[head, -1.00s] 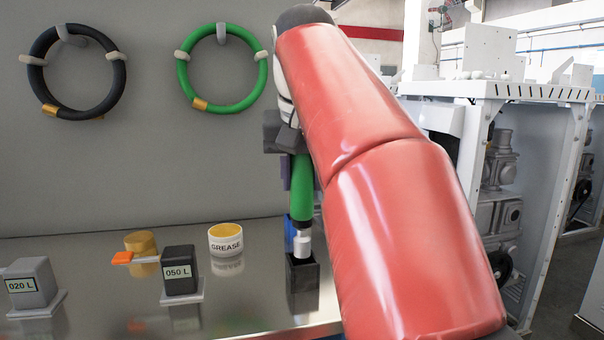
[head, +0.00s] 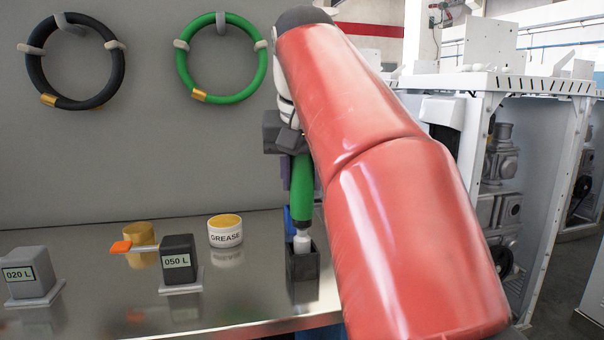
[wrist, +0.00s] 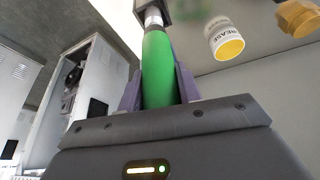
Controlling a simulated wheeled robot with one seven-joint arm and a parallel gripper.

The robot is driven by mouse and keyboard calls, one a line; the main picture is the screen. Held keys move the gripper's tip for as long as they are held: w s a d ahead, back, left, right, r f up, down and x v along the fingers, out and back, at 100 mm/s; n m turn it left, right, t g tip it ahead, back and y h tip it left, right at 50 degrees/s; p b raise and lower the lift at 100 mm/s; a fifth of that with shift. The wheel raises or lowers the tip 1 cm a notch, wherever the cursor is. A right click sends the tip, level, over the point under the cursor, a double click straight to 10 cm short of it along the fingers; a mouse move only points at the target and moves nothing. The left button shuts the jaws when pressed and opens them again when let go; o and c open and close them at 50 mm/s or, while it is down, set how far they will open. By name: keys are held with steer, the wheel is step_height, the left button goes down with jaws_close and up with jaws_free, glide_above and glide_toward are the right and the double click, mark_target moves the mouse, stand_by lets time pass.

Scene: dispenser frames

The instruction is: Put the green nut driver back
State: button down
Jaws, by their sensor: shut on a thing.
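The green nut driver (head: 302,182) hangs nearly upright, handle up, in my gripper (head: 286,168). Its pale metal socket end (head: 302,243) is at the open top of a small black holder (head: 303,266), with its lowest part out of sight behind the rim. In the wrist view the green handle (wrist: 158,72) sits between my two purple fingers (wrist: 158,92). The socket end points toward the dark holder (wrist: 153,8) at the top edge. My red arm hides the area right of the holder.
A grease tub (head: 225,232), a 050 L box (head: 179,262) and a 020 L box (head: 30,275) stand left on the metal bench (head: 240,290). An orange-tipped tool (head: 121,247) lies by a brass cylinder (head: 139,234). Black (head: 75,100) and green (head: 222,96) rings hang on the wall.

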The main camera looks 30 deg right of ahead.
mark_target(302, 197)
steer(key=shift+f+b, duration=1.35)
steer(key=shift+f, duration=0.5)
steer(key=c, duration=0.9)
jaws_free()
steer(key=p+v, duration=0.3)
steer(key=v, duration=0.4)
steer(key=shift+s+r, duration=0.15)
steer(key=shift+r, duration=0.2)
